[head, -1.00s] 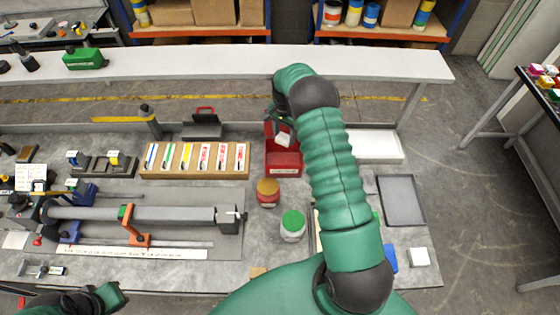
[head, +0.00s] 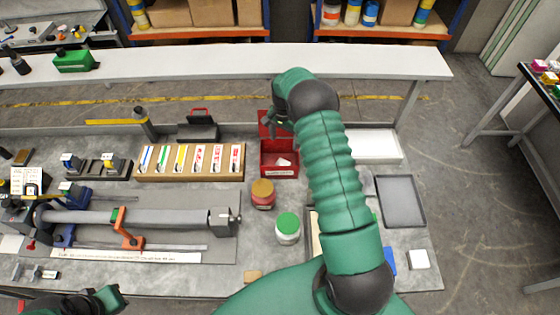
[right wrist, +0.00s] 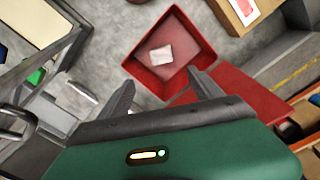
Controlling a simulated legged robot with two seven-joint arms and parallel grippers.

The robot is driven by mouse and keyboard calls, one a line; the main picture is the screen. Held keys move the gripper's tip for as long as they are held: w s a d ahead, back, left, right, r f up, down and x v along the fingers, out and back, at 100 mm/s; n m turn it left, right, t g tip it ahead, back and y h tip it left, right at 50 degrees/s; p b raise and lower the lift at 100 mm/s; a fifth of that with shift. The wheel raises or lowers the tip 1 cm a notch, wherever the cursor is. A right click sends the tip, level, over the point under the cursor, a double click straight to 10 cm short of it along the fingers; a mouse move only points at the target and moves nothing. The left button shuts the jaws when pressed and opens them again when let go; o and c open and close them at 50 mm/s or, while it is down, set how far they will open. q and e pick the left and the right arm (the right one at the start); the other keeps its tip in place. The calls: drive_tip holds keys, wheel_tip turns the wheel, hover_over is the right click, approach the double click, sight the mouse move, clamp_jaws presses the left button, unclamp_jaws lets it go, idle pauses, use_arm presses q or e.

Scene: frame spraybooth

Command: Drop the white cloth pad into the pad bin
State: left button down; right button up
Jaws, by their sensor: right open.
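The white cloth pad (right wrist: 161,54) lies inside the red pad bin (right wrist: 196,50), on its floor, in the right wrist view. In the head view the pad (head: 284,162) shows in the red bin (head: 280,172), partly hidden by my right arm. My right gripper (right wrist: 165,95) is open and empty, its two fingers apart above the bin's near side. In the head view my right gripper (head: 274,122) is over the back of the bin, by its raised red lid. My left gripper (head: 112,298) is at the lower left edge, far from the bin; its jaws are not clear.
A wooden rack of coloured cards (head: 190,162) stands left of the bin. An orange-lidded jar (head: 263,195) and a green-lidded jar (head: 288,228) stand in front. A white tray (head: 376,147) and a grey tray (head: 400,200) lie to the right.

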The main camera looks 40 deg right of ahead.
use_arm(q)
drive_tip(key=b+x, duration=0.2)
drive_tip(key=x, duration=0.1)
drive_tip(key=shift+s, duration=0.25)
use_arm(e)
wheel_tip(320, 180, up, 7)
drive_tip(key=shift+w+a, duration=0.35)
drive_tip(key=shift+w, duration=0.05)
use_arm(q)
drive_tip(key=shift+d, duration=0.15)
use_arm(e)
drive_tip(key=shift+d, duration=0.1)
